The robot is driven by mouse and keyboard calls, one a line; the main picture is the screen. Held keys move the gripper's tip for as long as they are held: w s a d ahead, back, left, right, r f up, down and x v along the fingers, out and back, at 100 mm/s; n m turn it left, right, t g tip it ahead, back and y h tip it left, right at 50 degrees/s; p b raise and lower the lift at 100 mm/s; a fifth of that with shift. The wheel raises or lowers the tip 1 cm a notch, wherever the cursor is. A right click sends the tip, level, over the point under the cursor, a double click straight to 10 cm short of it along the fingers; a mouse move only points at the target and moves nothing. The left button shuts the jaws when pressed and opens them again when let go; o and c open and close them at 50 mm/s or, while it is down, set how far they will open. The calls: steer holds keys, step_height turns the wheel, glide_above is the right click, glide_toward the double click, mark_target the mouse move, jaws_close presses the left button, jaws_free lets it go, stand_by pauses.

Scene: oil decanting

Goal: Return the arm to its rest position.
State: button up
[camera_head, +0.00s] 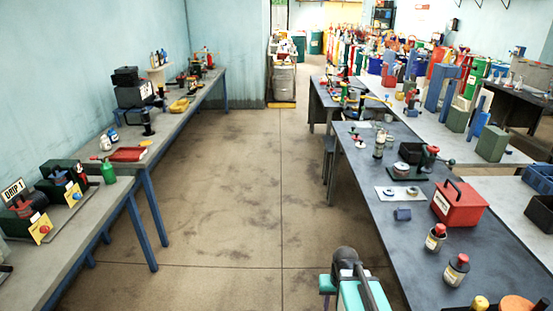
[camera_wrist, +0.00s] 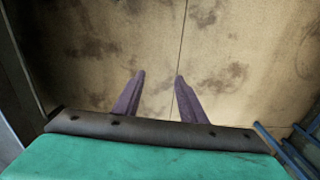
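My gripper (camera_wrist: 160,75) shows in the wrist view with its two purple fingers apart and nothing between them. It points down over the bare stained floor. In the head view my arm, with its teal and dark parts, is low at the bottom centre-right, beside the near end of the right dark workbench (camera_head: 390,230). The fingertips are mostly hidden there. No object is held.
The right bench holds a red box (camera_head: 459,203), small red-capped bottles (camera_head: 435,238) and a vise-like tool (camera_head: 428,160).

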steer(key=s+a+f+g+b, duration=0.1)
steer(key=s+f+g+b, duration=0.2)
steer(key=s+f, duration=1)
steer(key=s+a+f+n+g+b, duration=0.1)
steer(key=s+f+b, duration=0.9)
steer(key=f, duration=1)
steer(key=s+a+g, duration=0.1)
steer(key=s, duration=0.3)
steer(key=shift+s+g, duration=0.15)
steer(key=shift+g, duration=0.25)
steer(key=shift+r, duration=0.1)
steer(key=shift+c, duration=0.9)
